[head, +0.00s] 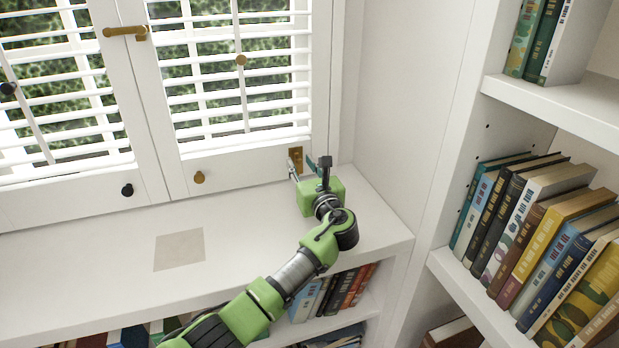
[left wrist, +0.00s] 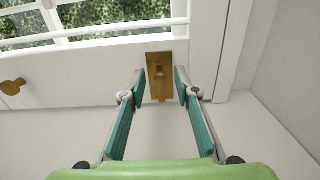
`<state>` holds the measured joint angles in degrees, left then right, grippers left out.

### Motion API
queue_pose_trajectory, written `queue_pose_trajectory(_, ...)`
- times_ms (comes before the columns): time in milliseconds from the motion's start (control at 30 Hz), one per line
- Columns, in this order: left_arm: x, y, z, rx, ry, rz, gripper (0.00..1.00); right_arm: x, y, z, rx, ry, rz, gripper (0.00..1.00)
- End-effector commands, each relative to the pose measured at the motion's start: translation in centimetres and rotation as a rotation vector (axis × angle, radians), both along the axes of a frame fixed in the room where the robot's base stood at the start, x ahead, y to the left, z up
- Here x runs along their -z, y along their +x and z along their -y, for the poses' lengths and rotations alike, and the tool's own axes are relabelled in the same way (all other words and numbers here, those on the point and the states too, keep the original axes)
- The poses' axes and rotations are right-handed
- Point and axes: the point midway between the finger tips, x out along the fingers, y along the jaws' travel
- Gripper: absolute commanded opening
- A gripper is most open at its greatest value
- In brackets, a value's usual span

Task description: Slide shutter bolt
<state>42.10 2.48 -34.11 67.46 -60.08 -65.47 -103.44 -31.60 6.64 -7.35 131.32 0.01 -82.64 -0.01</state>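The shutter bolt is a small brass plate with a raised knob (head: 296,157), low on the right shutter panel near its right edge. It shows upright in the left wrist view (left wrist: 159,84). My left gripper (head: 303,169) is right in front of it, above the sill. In the left wrist view its two teal-padded fingers (left wrist: 160,88) are apart, one on each side of the plate, with nothing held between them. I cannot tell whether a fingertip touches the plate. In the head view the gripper hides part of the bolt's lower surroundings. My right gripper is not in view.
The white shutters have a brass latch (head: 125,32) and a brass knob (head: 199,177). The wide white sill (head: 110,250) is bare except for a flat beige square (head: 180,249). A bookcase (head: 440,262) with several books stands close on the right.

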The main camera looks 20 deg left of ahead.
Motion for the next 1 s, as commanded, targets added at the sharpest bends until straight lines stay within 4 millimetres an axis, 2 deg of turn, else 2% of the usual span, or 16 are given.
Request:
queue_pose_trajectory(300, 0.1, -5.6, 3.9, 0.003, -0.004, 0.000, 0.29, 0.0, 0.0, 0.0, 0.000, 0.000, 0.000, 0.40)
queue_pose_trajectory(433, 0.0, -7.2, 4.9, 0.002, -0.002, 0.000, 0.29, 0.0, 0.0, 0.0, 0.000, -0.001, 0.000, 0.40)
queue_pose_trajectory(633, 0.0, -8.2, 5.6, 0.000, 0.000, 0.001, 0.29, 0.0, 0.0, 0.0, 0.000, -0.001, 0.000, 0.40)
queue_pose_trajectory(1000, 0.0, -8.3, 5.6, 0.001, -0.001, 0.001, 0.29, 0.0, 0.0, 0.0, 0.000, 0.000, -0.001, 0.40)
